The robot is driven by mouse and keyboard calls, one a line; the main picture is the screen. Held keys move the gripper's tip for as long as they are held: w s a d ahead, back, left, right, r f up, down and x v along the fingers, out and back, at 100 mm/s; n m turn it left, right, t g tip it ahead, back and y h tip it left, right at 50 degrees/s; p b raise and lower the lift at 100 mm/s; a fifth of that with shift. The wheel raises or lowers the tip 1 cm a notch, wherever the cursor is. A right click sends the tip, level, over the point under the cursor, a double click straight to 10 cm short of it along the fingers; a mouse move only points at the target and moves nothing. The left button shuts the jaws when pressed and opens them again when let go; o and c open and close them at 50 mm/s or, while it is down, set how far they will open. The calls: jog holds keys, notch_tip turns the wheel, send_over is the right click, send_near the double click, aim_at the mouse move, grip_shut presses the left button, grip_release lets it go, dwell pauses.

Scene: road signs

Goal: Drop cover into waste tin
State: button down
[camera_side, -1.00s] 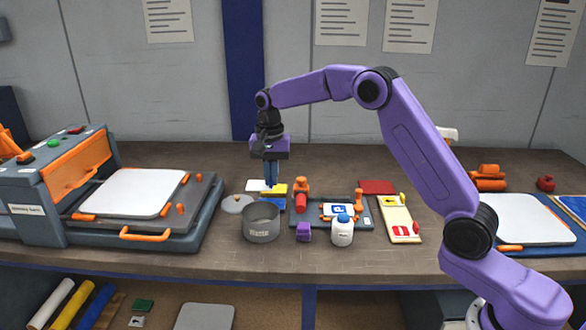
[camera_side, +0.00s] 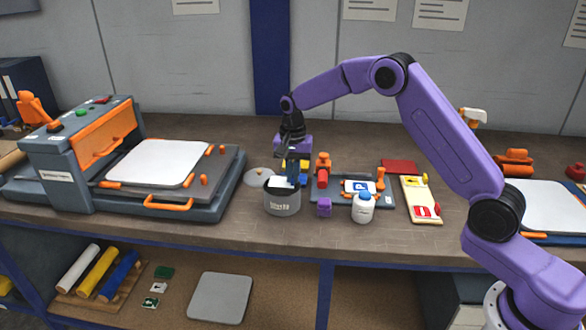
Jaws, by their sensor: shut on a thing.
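The waste tin (camera_side: 282,203) is a grey, round, open-topped tin with a label on its front, standing on the bench. My gripper (camera_side: 292,181) points down at the tin's mouth, its blue fingertips at or just over the rim. The inside of the tin is mostly hidden.
A round grey lid (camera_side: 258,177) lies left of the tin. A purple block (camera_side: 324,207), a white bottle with a blue cap (camera_side: 362,208) and a red-orange tool (camera_side: 323,170) stand to the right. A large press (camera_side: 130,165) fills the left. The bench front is clear.

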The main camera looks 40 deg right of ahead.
jog(key=shift+c, duration=1.9)
grip_release()
notch_tip(320, 180, up, 10)
dwell(0.4)
